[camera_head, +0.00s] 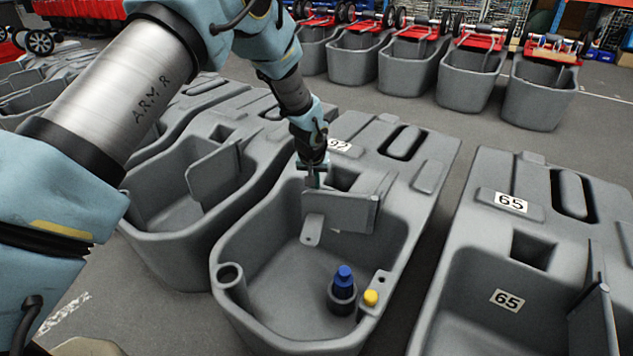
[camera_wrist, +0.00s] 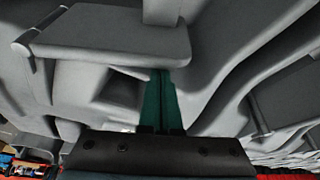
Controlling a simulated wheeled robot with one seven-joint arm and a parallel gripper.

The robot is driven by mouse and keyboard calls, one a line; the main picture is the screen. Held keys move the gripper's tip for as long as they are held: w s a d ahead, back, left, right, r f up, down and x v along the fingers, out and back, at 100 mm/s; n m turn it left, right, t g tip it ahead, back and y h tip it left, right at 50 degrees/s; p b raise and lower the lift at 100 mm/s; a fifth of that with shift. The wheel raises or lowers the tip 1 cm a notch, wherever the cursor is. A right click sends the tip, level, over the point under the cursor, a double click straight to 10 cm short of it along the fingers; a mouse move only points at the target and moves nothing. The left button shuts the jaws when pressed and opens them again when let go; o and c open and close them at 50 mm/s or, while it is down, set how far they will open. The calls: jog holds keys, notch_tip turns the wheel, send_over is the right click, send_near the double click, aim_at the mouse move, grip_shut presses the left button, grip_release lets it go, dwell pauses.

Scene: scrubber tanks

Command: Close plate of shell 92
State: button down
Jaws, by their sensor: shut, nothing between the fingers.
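The middle grey shell (camera_head: 395,250) has a label (camera_head: 340,146) partly covered by my wrist; a 2 shows clearly. Its grey plate (camera_head: 345,213) stands upright across the opening, with a hinge rod at its right end and a small tab (camera_head: 312,230) hanging at lower left. My gripper (camera_head: 314,182) points down at the plate's upper left end, on its far side. Its fingers are shut and empty. In the wrist view the green fingers (camera_wrist: 160,100) lie close by the edge of the plate (camera_wrist: 115,38); I cannot tell whether they touch.
Shell 65 (camera_head: 500,240) stands to the right, with a floor gap between. Another grey shell (camera_head: 165,225) with a raised plate (camera_head: 214,172) is close on the left. A blue cap (camera_head: 344,277) and a yellow knob (camera_head: 371,297) sit at the middle shell's front. More tanks (camera_head: 470,75) line the back.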

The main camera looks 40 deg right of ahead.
jog(key=s+a+n+y+p, duration=0.1)
jog(key=s+a+n+p, duration=0.1)
jog(key=s+n, duration=0.4)
jog(key=s+a+n+t+y+p, duration=0.1)
jog(key=s+a+n, duration=0.4)
jog(key=s, duration=0.6)
jog(key=shift+s+n+y+p, duration=0.2)
jog(key=shift+n+y+p, duration=0.3)
jog(key=shift+y+p, duration=0.3)
notch_tip(320, 180, up, 10)
jog(key=p, duration=0.1)
jog(key=shift+w, duration=0.25)
